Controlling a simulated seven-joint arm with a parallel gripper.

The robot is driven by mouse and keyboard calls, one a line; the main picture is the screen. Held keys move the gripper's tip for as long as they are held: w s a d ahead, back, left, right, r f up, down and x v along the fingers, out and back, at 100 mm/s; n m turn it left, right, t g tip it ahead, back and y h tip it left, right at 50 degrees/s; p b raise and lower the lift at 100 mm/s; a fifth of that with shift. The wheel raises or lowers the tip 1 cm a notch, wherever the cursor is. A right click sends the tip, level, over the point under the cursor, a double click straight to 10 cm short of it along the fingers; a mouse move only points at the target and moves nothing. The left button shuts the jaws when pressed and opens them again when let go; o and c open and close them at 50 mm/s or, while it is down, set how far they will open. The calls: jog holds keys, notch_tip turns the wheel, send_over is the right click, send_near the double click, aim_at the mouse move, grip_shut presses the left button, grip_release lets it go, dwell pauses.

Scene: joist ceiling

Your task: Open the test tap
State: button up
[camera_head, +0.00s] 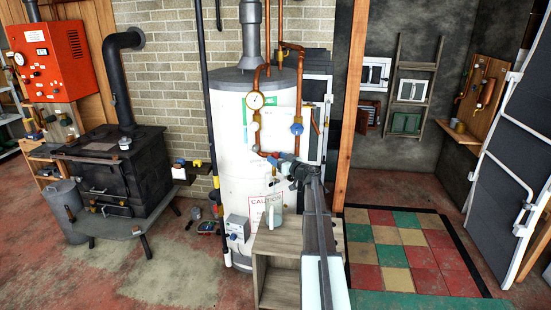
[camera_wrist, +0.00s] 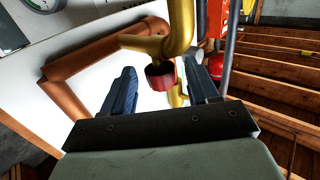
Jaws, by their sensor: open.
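A brass tap-like fitting (camera_wrist: 178,42) with a dark red end (camera_wrist: 160,76) shows in the wrist view; I take it to be the test tap. My gripper (camera_wrist: 159,66) is open, with one dark finger on each side of the red end and visible gaps, so it is not shut on it. In the head view my gripper (camera_head: 284,160) is in front of the white tank (camera_head: 230,155), at the lower end of its copper pipes (camera_head: 299,88). My arm and gripper hide part of the fitting there.
A round gauge (camera_head: 255,100) and a blue valve (camera_head: 297,128) sit on the pipework above my gripper. A wooden stand (camera_head: 262,262) is below my arm. A black stove (camera_head: 115,170) stands left. The tiled floor (camera_head: 420,245) at right is clear.

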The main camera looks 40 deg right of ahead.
jog(key=s, duration=1.1)
jog(key=shift+s+d, duration=0.25)
jog(key=shift+s, duration=0.1)
